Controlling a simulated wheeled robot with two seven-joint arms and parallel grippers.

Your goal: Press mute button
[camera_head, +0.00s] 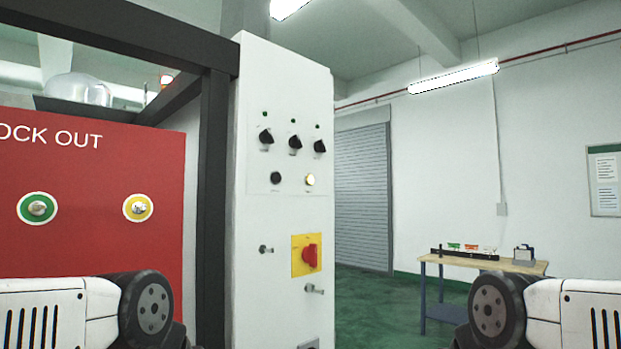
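A tall white control panel (284,215) stands in the middle of the view. It carries a black round button (276,178) and a lit, pale yellow round button (310,179) side by side below a row of three black knobs. The labels are too small to read, so I cannot tell which one is the mute button. My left arm shows at the lower left and my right arm at the lower right, both apart from the panel in the picture. Neither gripper is in view.
A red emergency rotary switch (310,256) on a yellow plate sits lower on the panel. Left stand a dark frame (212,180) and a red lock-out board (95,215). A wooden-topped table (465,262) stands far right. Green floor (375,305) between looks clear.

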